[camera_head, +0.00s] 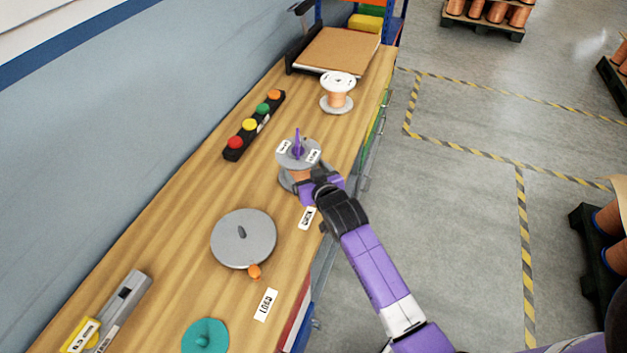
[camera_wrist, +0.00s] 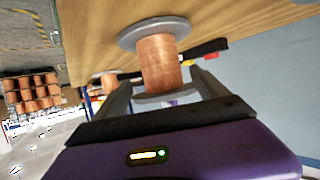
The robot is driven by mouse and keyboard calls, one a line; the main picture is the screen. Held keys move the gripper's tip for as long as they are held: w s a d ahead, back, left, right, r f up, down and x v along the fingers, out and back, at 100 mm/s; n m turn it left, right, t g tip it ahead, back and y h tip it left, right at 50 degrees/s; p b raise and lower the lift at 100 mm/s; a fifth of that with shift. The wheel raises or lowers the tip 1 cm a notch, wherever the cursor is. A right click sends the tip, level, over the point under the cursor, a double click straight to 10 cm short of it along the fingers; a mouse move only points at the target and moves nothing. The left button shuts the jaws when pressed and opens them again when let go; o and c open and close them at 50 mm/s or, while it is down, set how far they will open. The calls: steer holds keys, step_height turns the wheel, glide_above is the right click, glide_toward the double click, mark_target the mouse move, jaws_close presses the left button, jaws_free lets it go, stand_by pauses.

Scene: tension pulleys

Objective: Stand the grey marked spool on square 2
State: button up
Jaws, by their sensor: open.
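The grey spool (camera_head: 299,153) with copper winding stands upright on the wooden bench. White tags lie on its top flange, and a purple pin rises from the middle. My gripper (camera_head: 312,184) is at its near right side, low beside the winding. In the wrist view the copper-wound spool (camera_wrist: 159,64) lies between the two fingers of my gripper (camera_wrist: 162,80). The fingers are apart, and I cannot tell whether either touches the winding. A square marked 2 is not readable in these views.
A white-topped copper spool (camera_head: 338,91) stands farther back. A button strip (camera_head: 254,124) lies behind left. A grey disc (camera_head: 243,239), a teal disc (camera_head: 205,337) and a label reading LOAD (camera_head: 265,305) are nearer. A cardboard-coloured board (camera_head: 338,49) lies at the far end.

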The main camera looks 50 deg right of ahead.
steer(key=v, duration=0.5)
steer(key=shift+s+a+r, duration=0.15)
steer(key=shift+s, duration=0.2)
